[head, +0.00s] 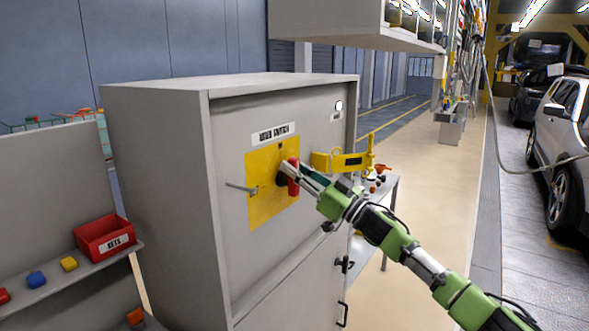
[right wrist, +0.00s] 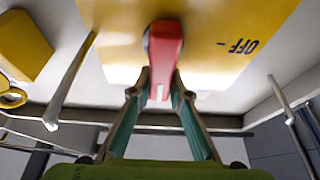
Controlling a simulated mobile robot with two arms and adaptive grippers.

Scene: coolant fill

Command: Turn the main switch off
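The main switch has a red handle (head: 293,178) on a yellow plate (head: 262,205) on the grey cabinet's front, below a label that reads main switch. My right gripper (head: 291,172) is at the handle. In the right wrist view its two fingers (right wrist: 160,78) lie on either side of the red handle (right wrist: 164,50), and the fingertips appear to touch it. The word OFF shows on the plate to the right of the handle in that view. The handle stands about upright in the head view. My left gripper is in neither view.
A thin metal rod (head: 241,187) sticks out left of the handle. A yellow bracket (head: 345,161) juts from the cabinet's right edge. A white round lamp (head: 339,105) sits above. A red bin (head: 104,236) is on a shelf at left; open aisle floor lies at right.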

